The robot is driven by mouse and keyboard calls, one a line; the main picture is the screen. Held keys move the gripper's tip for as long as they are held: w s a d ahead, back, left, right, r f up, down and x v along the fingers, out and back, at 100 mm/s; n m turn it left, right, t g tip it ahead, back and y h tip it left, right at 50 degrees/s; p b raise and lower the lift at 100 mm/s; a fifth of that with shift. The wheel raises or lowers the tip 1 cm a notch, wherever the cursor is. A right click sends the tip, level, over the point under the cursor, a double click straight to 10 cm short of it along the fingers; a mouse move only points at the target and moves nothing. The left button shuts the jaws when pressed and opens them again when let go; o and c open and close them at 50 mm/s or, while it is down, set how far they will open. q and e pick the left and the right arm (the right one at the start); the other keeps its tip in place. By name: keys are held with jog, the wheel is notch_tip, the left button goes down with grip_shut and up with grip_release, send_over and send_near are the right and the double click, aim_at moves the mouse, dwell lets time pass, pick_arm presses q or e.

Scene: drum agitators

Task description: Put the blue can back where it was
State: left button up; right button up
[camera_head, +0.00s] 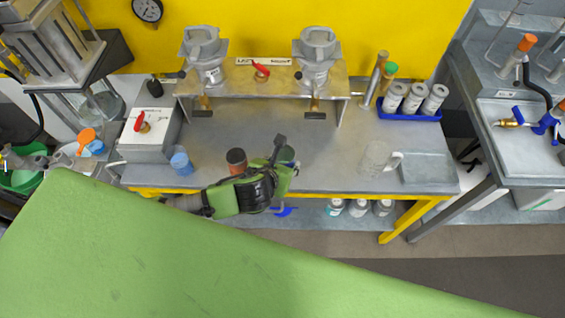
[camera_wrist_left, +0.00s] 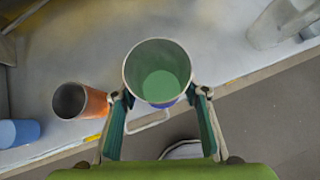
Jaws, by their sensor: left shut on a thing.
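My left gripper (camera_head: 285,160) is over the front edge of the bench, shut around a round, open-topped can with a green inside. In the left wrist view, this can (camera_wrist_left: 158,70) stands between the two fingertips (camera_wrist_left: 160,98). Its outer wall is mostly hidden, and I cannot tell whether its base touches the bench. A blue can (camera_head: 181,162) stands apart on the bench to the left, and it also shows in the left wrist view (camera_wrist_left: 18,132). An orange-red can (camera_head: 236,161) with a dark inside stands between them, left of the gripper. My right gripper is not in view.
A clear jug (camera_head: 376,160) and a grey tray (camera_head: 425,169) are on the right of the bench. A blue rack (camera_head: 410,113) of white-grey cans stands behind. Two grey agitator clamps (camera_head: 203,50) (camera_head: 317,50) stand on the raised shelf. The bench (camera_head: 330,130) is clear in the middle.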

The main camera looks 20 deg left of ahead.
aim_at(282, 161)
pick_arm(q)
jog(key=w+f, duration=0.1)
jog(key=f, duration=0.1)
jog(key=w+a+f, duration=0.1)
jog(key=w+f, duration=0.1)
jog(key=shift+w+a+f, duration=0.15)
jog(key=shift+w+f, duration=0.05)
jog(key=shift+f, duration=1.5)
jog(key=o, duration=1.2)
jog(key=shift+f, duration=0.15)
jog(key=shift+s+r, duration=0.4)
jog(key=shift+r, duration=0.1)
jog(key=v, duration=1.1)
